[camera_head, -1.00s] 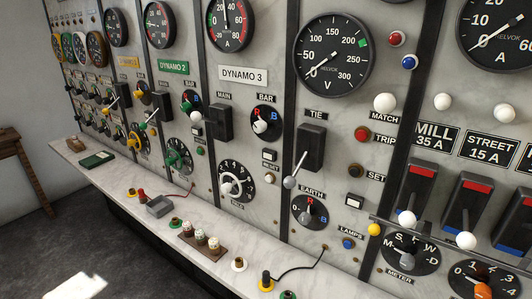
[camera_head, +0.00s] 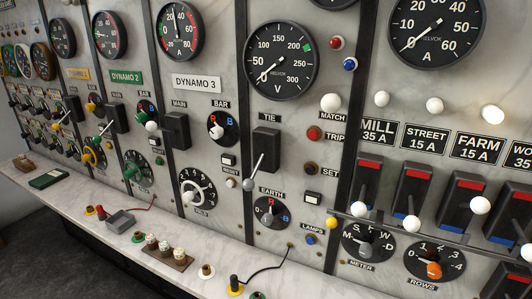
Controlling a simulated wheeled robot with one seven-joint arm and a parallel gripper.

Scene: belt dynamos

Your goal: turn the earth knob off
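The earth knob (camera_head: 267,212) is a small grey knob on a round black dial, below the EARTH label on the tie panel. A red R shows at the top of its dial and a blue B at its right. I cannot tell exactly which way its pointer stands. Nothing covers the knob. My gripper is not in view.
Above the knob is the tie switch (camera_head: 266,150), its lever hanging down with a grey ball end. A small white-topped button (camera_head: 313,198) and blue lamp (camera_head: 310,239) are to the right. Below, the marble shelf (camera_head: 120,254) holds terminals, a black cable and a fuse block (camera_head: 167,255).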

